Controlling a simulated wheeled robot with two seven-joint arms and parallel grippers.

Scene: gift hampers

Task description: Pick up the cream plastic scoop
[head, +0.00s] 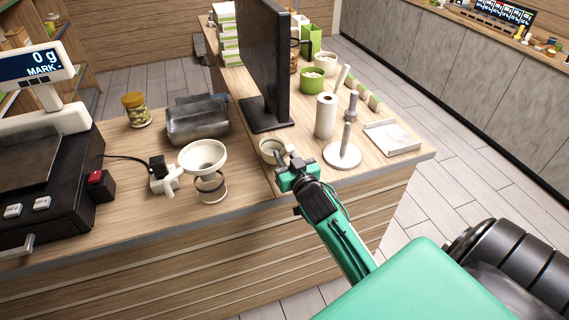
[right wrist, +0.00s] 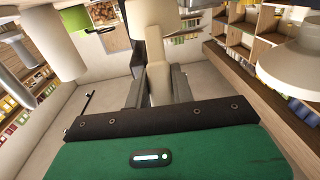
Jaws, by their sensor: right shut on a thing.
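My right gripper (head: 284,161) is over the counter's front edge, its fingers pointing away toward the monitor. In the right wrist view its two dark fingers (right wrist: 158,90) are closed on the narrow handle of the cream plastic scoop (right wrist: 155,55). The scoop's wider end reaches away past the fingertips and is cut off at the top of that view. In the head view the round cream scoop bowl (head: 271,147) shows just beyond the fingertips; the handle is mostly hidden by the gripper. I cannot tell whether the scoop touches the counter. My left gripper is not in view.
A paper roll holder (head: 343,153), a white roll (head: 325,117) and a white tray (head: 392,137) stand right. A black monitor (head: 263,62) rises behind. A scale (head: 45,165) is far left.

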